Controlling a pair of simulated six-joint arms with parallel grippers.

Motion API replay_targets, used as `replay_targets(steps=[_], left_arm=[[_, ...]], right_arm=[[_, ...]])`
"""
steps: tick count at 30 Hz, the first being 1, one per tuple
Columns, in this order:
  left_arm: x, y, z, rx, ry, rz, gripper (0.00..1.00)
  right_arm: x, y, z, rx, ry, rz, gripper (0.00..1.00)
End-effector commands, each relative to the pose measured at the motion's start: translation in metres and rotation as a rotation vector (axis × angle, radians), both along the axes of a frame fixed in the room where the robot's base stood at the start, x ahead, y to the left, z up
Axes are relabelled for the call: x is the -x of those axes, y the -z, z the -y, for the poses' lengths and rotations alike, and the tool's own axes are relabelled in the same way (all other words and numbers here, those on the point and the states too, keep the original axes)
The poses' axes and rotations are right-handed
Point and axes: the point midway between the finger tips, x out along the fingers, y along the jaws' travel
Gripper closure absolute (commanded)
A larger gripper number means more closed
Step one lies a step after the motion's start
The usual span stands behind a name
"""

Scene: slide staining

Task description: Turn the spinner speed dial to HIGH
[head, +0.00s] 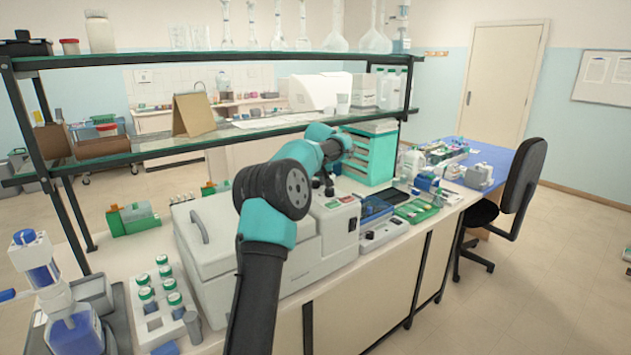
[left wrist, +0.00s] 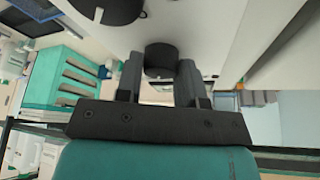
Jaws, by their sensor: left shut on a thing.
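The spinner (head: 310,255) is a pale grey boxy machine in the middle of the bench, with a small panel (head: 339,203) of red and green markings on its right part. In the left wrist view, a short black round dial (left wrist: 160,56) stands out from a pale surface. My left gripper (left wrist: 160,80) has one finger on each side of this dial and is shut on it. In the head view my left arm reaches over the spinner and covers part of it. The dial's setting and its markings cannot be read. My right gripper is not in view.
A second, larger black knob (left wrist: 105,8) sits close by in the left wrist view. A teal drawer unit (head: 370,152) stands behind the spinner. A white rack of green-capped bottles (head: 160,312) is at the left. A glass shelf (head: 240,135) runs above the bench.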

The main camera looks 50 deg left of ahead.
Motion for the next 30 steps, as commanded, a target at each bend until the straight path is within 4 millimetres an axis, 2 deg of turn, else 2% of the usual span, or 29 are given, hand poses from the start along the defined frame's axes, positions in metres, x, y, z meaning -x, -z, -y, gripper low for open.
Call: replay_targets(steps=[4,11,21,30], left_arm=[[0.0001,-0.0002,-0.0001,0.0,0.0,0.0,0.88],[0.0005,-0.0006,-0.0005,0.0,0.045,0.0,0.89],[0.0005,-0.0005,-0.0007,0.001,0.232,0.001,0.89],[0.0004,-0.0005,-0.0007,-0.001,0.259,0.001,0.89]], right_arm=[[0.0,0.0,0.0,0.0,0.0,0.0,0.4],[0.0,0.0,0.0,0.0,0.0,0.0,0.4],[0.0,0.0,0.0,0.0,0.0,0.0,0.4],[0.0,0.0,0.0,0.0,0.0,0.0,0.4]])
